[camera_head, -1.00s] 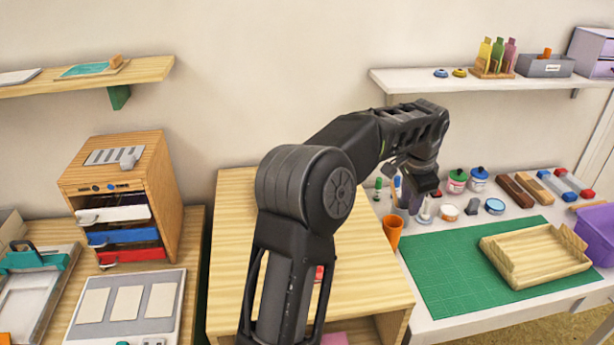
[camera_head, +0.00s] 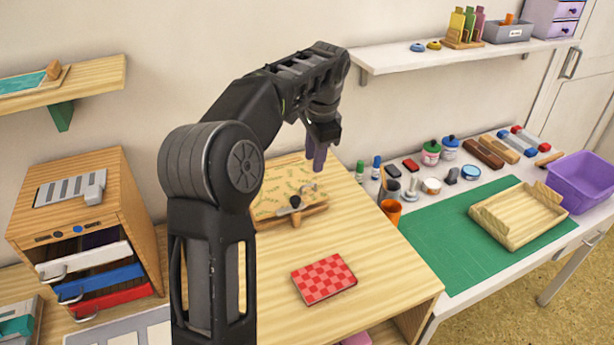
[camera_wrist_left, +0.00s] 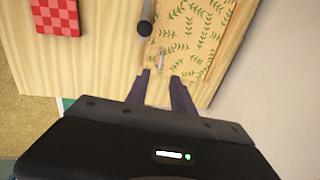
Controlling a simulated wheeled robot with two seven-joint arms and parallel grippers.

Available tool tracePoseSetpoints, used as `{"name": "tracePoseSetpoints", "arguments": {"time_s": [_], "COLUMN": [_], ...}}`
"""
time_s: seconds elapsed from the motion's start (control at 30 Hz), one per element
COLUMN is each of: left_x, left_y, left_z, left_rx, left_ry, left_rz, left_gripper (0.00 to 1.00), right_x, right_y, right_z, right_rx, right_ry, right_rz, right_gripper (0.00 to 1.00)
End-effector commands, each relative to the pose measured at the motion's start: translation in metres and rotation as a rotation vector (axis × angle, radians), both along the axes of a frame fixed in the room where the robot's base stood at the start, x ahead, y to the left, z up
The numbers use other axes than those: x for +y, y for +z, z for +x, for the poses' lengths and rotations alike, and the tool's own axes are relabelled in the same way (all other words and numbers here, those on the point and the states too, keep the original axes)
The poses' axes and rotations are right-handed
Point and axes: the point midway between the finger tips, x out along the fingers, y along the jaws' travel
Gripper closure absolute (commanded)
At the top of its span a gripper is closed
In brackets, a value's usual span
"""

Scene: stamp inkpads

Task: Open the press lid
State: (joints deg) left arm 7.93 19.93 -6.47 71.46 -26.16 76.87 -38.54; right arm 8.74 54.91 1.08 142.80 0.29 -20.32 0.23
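The press (camera_head: 270,208) has a flat lid with a green leaf print and lies shut on the wooden cabinet top (camera_head: 250,290). A dark-ended handle (camera_head: 295,201) and a small metal fitting (camera_head: 308,188) are at its near side. In the left wrist view the leaf-print lid (camera_wrist_left: 190,30) fills the upper right, with the dark handle end (camera_wrist_left: 145,28) and the metal fitting (camera_wrist_left: 162,58) beside it. My left gripper (camera_head: 317,168) is above the press's right end, pointing down. Its fingers (camera_wrist_left: 160,76) are apart with nothing between them. My right gripper is out of view.
A red checked block (camera_head: 323,278) lies on the same top, nearer me. A drawer box (camera_head: 75,225) stands at left. A white table with a green mat (camera_head: 470,240), a wooden tray (camera_head: 520,218) and an orange cup (camera_head: 390,211) is at right.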

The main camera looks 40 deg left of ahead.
Motion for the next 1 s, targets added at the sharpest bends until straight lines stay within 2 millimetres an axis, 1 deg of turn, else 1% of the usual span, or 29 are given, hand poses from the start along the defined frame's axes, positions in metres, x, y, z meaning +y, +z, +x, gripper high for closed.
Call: {"name": "tracePoseSetpoints", "arguments": {"time_s": [0.17, 0.27, 0.5, 0.6, 0.73, 0.97, 1.0], "left_x": [0.002, 0.004, 0.011, 0.013, 0.014, 0.014, 0.014], "left_y": [-0.010, -0.022, -0.058, -0.069, -0.076, -0.077, -0.077], "left_z": [0.001, 0.001, 0.004, 0.006, 0.006, 0.006, 0.006], "left_rx": [0.002, 0.003, 0.003, 0.003, 0.001, -0.001, -0.001], "left_ry": [0.001, 0.002, 0.003, 0.003, 0.002, 0.002, 0.002], "left_rz": [0.001, 0.000, -0.001, 0.000, 0.000, 0.001, 0.001], "left_gripper": [0.71, 0.71, 0.71, 0.71, 0.71, 0.71, 0.73], "right_x": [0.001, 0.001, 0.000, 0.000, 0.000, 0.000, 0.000], "right_y": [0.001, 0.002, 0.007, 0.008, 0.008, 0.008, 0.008], "right_z": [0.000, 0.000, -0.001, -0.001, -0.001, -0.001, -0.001], "right_rx": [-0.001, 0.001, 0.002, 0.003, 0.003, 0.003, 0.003], "right_ry": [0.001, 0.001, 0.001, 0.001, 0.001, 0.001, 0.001], "right_rz": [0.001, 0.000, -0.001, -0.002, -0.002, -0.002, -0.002], "right_gripper": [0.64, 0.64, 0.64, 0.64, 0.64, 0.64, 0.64]}}
